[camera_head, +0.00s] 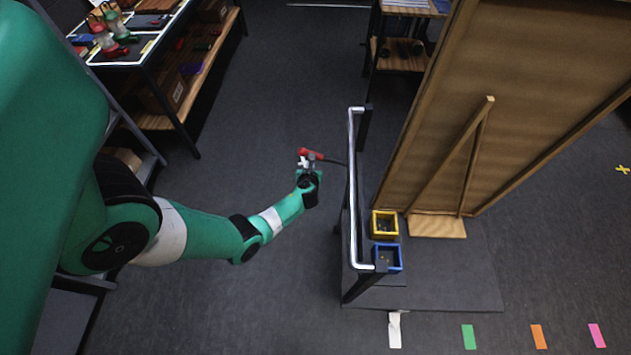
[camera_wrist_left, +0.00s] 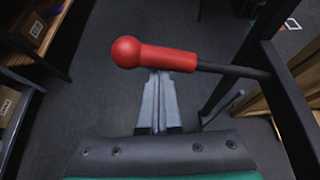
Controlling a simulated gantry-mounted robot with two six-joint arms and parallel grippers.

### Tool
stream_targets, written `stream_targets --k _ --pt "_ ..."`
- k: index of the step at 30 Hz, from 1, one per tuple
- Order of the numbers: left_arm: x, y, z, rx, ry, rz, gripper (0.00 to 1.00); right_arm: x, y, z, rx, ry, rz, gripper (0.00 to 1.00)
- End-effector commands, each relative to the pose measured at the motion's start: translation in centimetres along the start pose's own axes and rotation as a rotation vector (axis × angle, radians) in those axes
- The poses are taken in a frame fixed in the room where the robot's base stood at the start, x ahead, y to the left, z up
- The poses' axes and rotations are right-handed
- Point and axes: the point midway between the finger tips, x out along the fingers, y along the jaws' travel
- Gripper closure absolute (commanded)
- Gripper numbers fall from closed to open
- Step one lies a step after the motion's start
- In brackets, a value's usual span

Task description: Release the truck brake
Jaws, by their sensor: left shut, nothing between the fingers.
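The truck is a grey platform cart (camera_head: 450,285) with a silver push bar (camera_head: 352,200). Its brake lever (camera_head: 312,154) has a red knobbed grip and a black rod that runs right to the push-bar frame. In the left wrist view the red grip (camera_wrist_left: 150,54) lies across the top of the fingers, with the rod (camera_wrist_left: 235,70) going right. My left gripper (camera_head: 309,160) is at the grip, its two grey fingers (camera_wrist_left: 158,76) shut together with nothing between them. The fingertips meet the grip's lower edge in that view; I cannot tell whether they touch. My right gripper is not in view.
A large wooden panel (camera_head: 520,90) stands on the cart, with a yellow bin (camera_head: 384,213) and a blue bin (camera_head: 400,259) beside it. A workbench (camera_head: 160,45) is at upper left. Floor around the arm is clear; coloured tape marks (camera_head: 469,337) lie in front of the cart.

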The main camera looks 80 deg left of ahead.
Motion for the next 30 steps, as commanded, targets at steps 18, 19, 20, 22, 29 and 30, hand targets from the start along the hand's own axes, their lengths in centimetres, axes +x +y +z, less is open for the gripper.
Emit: stream_targets --k 18,19,20,22,29,30 --pt "-0.1 -0.5 0.7 -0.002 -0.011 -0.007 1.00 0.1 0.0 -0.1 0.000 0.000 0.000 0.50" --pt "0.0 -0.4 0.5 -0.002 -0.011 -0.007 1.00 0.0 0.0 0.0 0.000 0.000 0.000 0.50" --pt "0.1 -0.4 0.2 -0.002 -0.010 -0.008 1.00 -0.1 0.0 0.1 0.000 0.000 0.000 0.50" --pt "0.4 -0.3 -0.7 0.000 -0.008 -0.009 1.00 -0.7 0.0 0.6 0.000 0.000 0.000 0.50" --pt "-1.2 -0.2 -2.7 0.009 -0.001 -0.015 1.00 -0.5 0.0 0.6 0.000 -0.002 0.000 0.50" --pt "-2.2 -0.4 -2.7 0.009 -0.001 -0.015 1.00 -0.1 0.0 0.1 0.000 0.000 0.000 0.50"
